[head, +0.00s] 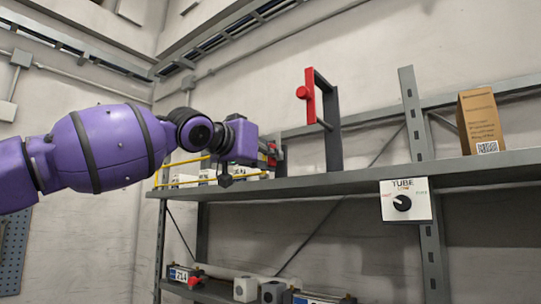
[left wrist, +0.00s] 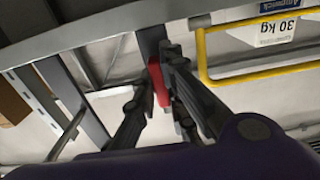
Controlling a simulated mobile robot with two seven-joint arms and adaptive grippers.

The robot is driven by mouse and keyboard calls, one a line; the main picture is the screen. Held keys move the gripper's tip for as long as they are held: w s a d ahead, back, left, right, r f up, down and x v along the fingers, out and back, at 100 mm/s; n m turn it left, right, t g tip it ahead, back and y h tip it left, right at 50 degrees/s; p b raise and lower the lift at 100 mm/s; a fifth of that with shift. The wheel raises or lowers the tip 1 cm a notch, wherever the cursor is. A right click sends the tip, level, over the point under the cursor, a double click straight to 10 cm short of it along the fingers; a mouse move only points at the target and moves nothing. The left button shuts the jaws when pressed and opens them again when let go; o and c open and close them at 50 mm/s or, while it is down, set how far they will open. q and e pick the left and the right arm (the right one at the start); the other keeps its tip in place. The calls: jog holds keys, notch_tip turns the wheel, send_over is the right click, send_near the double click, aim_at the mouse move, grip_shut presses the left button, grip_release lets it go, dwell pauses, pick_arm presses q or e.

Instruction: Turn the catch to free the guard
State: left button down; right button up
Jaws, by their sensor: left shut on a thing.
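My left gripper (head: 271,155) reaches from the left to the far part of the shelf, its fingers partly hidden by its purple wrist. In the left wrist view it (left wrist: 157,92) is shut on a red piece, taken as the catch (left wrist: 158,80), in front of a dark grey upright. Only a little red shows beside the gripper in the head view. The yellow rail, seemingly the guard (head: 182,161), runs left of the gripper; it also shows at right in the left wrist view (left wrist: 204,55). My right gripper is not in view.
A dark frame (head: 333,135) with a red bar and knob (head: 303,92) stands on the shelf (head: 365,182), right of my gripper. A brown carton (head: 479,120) stands further right. A white dial panel (head: 405,201) hangs at the shelf's front. Boxes (head: 272,292) sit on the lower shelf.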

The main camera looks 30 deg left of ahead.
pick_arm(q)
jog(key=shift+r, duration=0.15)
jog(key=c, duration=1.9)
grip_release()
jog(key=shift+o, duration=0.5)
jog(key=s+a, duration=0.1)
jog(key=s, duration=1.1)
jog(key=shift+w, duration=0.1)
